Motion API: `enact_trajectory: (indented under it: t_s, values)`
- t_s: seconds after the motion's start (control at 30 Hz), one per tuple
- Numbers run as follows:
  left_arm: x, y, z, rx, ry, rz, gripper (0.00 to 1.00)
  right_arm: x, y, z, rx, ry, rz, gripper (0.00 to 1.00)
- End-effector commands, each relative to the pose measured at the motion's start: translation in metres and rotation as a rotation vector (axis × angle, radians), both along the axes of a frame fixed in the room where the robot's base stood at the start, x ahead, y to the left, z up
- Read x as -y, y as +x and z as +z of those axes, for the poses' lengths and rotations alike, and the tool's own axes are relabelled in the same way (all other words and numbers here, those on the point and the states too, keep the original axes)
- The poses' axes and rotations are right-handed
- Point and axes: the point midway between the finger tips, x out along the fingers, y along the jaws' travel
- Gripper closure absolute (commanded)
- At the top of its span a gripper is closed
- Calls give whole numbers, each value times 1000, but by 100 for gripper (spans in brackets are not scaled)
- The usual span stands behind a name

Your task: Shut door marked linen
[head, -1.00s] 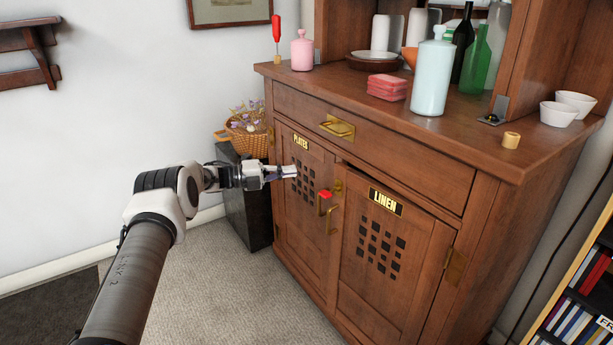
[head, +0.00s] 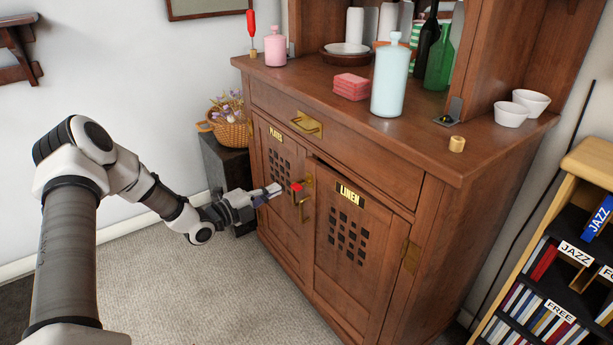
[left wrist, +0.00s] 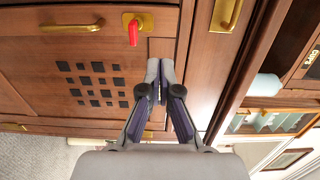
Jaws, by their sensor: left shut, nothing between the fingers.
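The door marked LINEN (head: 345,250) is the right-hand lower door of the brown wooden cabinet. Its top edge stands slightly proud of the frame with a dark gap, so it looks a little ajar. My left gripper (head: 276,190) is shut and empty, in front of the PLATES door (head: 270,215) near the catch. Its fingertips show in the wrist view (left wrist: 160,70). Whether they touch wood is unclear.
The cabinet top (head: 420,130) holds a pale blue bottle (head: 390,80), a pink bottle (head: 275,47) and white bowls (head: 520,107). A dark box with a basket (head: 230,130) stands left of the cabinet. A bookshelf (head: 560,260) stands at the right. The carpet (head: 200,285) in front is clear.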

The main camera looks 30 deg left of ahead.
Motion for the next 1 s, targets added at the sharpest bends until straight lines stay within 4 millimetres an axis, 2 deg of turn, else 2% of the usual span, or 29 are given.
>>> enact_trajectory:
  t_s: [0.03, 0.1, 0.3, 0.5, 0.63, 1.0]
  values:
    - [4, 10, -6, -1, 7, -5, 100, 0, 0, -9, 0, 0, 0, 60]
    - [10, 25, -6, 1, 6, -6, 100, 0, 0, -16, 0, 0, 0, 60]
    - [23, 67, -5, 1, 6, -5, 100, 0, 0, -29, 0, 0, 0, 60]
    - [32, 99, -3, 1, 4, -3, 100, 0, 0, -38, 0, 0, 0, 60]
    - [35, 108, -2, 0, 2, -2, 100, 0, 0, -39, 0, 0, 0, 60]
    - [36, 112, -2, -1, 1, -2, 100, 0, 0, -42, 1, 0, 0, 60]
